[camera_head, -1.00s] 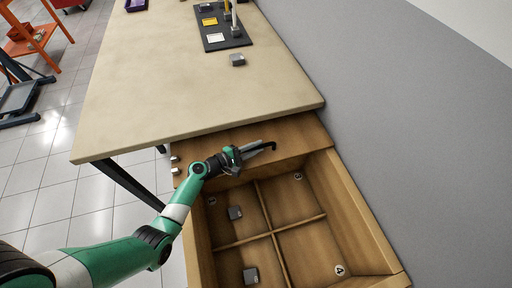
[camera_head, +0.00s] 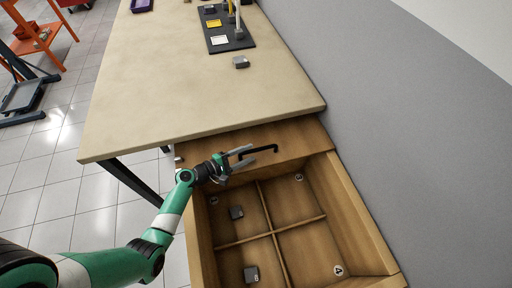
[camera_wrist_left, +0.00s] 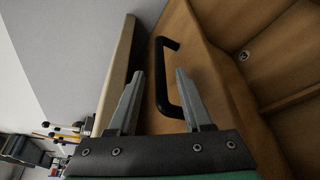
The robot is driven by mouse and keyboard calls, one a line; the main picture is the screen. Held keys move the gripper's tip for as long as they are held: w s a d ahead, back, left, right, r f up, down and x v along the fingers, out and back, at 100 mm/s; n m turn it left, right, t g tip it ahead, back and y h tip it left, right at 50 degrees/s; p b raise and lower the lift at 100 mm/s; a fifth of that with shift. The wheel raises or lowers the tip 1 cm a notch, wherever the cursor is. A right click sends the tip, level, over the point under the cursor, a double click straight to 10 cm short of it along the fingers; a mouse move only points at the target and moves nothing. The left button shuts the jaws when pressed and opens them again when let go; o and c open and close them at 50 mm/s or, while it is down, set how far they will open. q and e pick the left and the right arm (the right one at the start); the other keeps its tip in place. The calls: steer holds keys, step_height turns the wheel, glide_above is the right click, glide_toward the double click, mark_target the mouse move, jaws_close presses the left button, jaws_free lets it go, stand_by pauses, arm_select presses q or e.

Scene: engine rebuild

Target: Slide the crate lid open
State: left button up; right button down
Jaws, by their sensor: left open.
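The wooden crate (camera_head: 355,215) stands open at the table's near end, its divided inside showing. The lid (camera_head: 290,136) is a wooden panel at the crate's far end, beside the table edge. A black bar handle (camera_head: 262,149) stands on the lid; it also shows in the left wrist view (camera_wrist_left: 161,75). My left gripper (camera_head: 247,153) is open at the handle's left end. In the wrist view its two fingertips (camera_wrist_left: 159,71) appear on either side of the handle bar, apart from it. I cannot tell the depth between them. My right gripper is not in view.
Grey blocks (camera_head: 236,212) and (camera_head: 251,274) lie in the crate's left compartments. The table (camera_head: 190,90) holds another grey block (camera_head: 241,62) and a dark tray (camera_head: 230,42) with posts. A grey wall (camera_head: 400,120) runs along the right. An orange shelf (camera_head: 40,40) stands far left.

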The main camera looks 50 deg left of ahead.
mark_target(230, 161)
arm_select(q)
steer(key=p+v, duration=0.1)
steer(key=v, duration=0.5)
steer(key=shift+s+r, duration=0.15)
steer(key=shift+s, duration=0.15)
